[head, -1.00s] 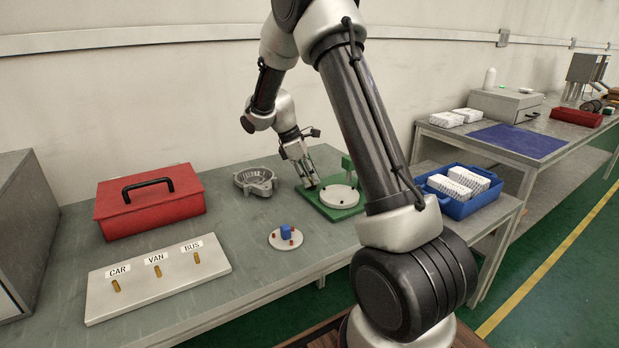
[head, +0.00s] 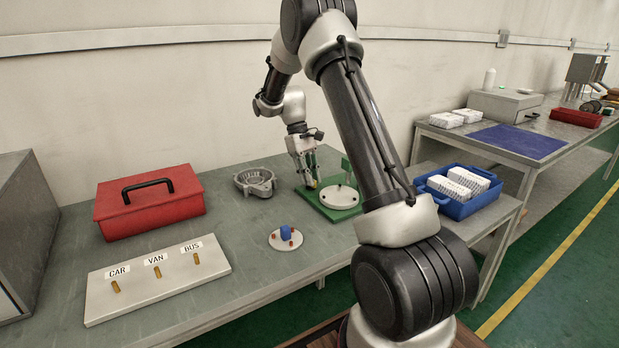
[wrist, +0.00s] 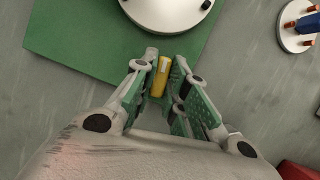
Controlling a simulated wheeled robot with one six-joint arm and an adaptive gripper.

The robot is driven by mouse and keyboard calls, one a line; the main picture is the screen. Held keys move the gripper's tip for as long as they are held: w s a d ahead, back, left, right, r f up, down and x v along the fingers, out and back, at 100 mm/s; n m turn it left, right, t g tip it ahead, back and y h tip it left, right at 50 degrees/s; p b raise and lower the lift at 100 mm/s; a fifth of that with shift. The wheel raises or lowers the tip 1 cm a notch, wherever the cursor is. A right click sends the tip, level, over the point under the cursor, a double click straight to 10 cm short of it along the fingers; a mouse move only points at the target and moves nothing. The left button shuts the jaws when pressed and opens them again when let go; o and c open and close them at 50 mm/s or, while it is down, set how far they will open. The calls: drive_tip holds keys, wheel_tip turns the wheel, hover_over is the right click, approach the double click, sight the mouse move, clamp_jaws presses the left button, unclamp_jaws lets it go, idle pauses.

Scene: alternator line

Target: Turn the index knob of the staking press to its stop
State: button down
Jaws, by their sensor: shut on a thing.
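The staking press has a green base (head: 326,211) with a round pale plate (head: 339,197) and a green upright block (head: 346,165) at its back right. In the wrist view the green base (wrist: 75,45) and the plate (wrist: 168,10) show in part. The index knob (wrist: 161,76) is yellow with a pale mark on top and stands near the base's edge. My gripper (wrist: 160,85) is shut on the knob, one finger on each side. In the head view my gripper (head: 309,184) points down at the base's left side and mostly hides the knob.
A grey ribbed housing (head: 256,182) lies left of the press. A small round disc (head: 275,243) with a blue block and red pegs lies in front. A red toolbox (head: 150,201), a labelled peg board (head: 158,280) and a blue crate (head: 458,207) stand around.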

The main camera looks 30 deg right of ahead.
drive_tip(key=shift+s+f+m+y, duration=0.1)
drive_tip(key=shift+m+y, duration=0.2)
drive_tip(key=shift+m, duration=0.5)
drive_tip(key=c, duration=1.4)
unclamp_jaws()
drive_tip(key=shift+c, duration=0.2)
drive_tip(key=v, duration=1.2)
drive_tip(key=shift+d, duration=0.15)
